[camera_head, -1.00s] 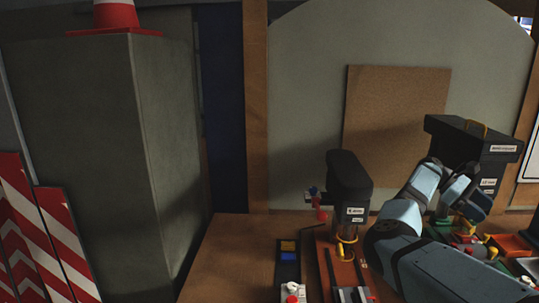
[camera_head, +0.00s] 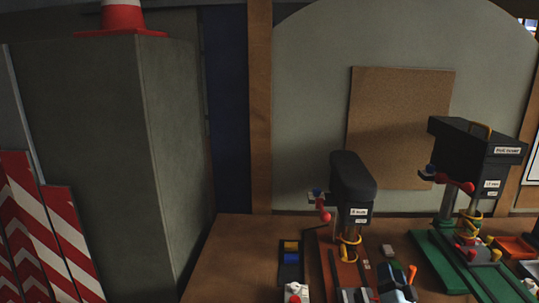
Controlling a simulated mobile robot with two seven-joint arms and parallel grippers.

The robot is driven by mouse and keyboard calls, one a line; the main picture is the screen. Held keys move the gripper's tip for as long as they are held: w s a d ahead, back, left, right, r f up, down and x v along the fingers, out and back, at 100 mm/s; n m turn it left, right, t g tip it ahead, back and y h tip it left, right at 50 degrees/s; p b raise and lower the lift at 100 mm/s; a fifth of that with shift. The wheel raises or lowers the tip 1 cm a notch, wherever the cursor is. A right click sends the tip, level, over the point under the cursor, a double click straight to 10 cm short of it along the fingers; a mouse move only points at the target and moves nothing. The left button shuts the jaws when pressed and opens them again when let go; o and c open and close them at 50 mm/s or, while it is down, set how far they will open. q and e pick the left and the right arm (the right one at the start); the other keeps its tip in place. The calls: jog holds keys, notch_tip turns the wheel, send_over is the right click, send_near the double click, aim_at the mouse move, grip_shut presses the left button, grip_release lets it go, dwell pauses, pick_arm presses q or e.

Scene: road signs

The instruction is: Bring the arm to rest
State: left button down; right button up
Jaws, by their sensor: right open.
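My left gripper is not in view.
A black-headed press (camera_head: 352,188) on a red base stands left of the gripper. A larger black machine (camera_head: 470,150) on a green base (camera_head: 455,266) stands to its right. An orange tray (camera_head: 515,247) sits at the right. The wooden bench (camera_head: 235,262) is clear at left.

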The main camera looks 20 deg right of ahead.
jog(key=s+a+f+n+g+y, duration=0.4)
jog(key=s+a+f+n+y, duration=0.5)
jog(key=a+f, duration=0.45)
jog(key=s+a+f+n+g, duration=0.2)
jog(key=s+a+f+g, duration=0.1)
jog(key=s+a, duration=0.4)
jog(key=s+a+f+n+g, duration=0.3)
jog(key=s+a, duration=0.4)
jog(key=s, duration=0.3)
jog(key=shift+f+y, duration=0.3)
jog(key=shift+f, duration=0.2)
jog(key=shift+c, duration=1.3)
jog(key=shift+s, duration=0.1)
jog(key=shift+c, duration=0.3)
